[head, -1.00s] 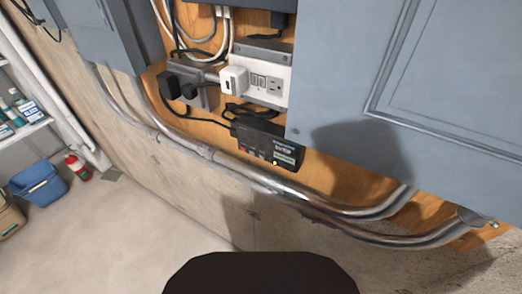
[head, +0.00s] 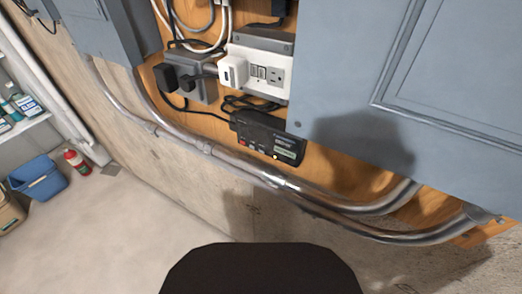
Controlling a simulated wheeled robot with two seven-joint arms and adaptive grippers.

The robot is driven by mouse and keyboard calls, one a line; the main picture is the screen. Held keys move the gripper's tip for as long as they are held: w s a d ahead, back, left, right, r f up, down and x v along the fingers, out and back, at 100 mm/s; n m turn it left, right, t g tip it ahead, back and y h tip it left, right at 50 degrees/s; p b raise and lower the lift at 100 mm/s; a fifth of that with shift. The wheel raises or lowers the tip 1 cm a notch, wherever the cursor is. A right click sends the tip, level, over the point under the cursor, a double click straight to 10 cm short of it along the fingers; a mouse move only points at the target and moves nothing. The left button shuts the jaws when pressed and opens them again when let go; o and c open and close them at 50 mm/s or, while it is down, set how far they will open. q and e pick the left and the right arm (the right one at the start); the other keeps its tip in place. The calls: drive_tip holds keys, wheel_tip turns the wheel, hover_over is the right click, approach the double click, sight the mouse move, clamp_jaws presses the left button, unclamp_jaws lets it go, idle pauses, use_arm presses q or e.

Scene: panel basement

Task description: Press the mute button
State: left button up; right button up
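A small black device (head: 268,136) with a label and several small buttons is fixed to the wooden board in the head view, below the outlet. The lettering is too small to read, so I cannot tell which button is mute. Neither of my grippers is in view.
A white outlet unit (head: 262,72) with plugs and cables sits above the device. A large grey-blue panel (head: 430,90) stands to the right. Metal conduits (head: 220,160) run below.

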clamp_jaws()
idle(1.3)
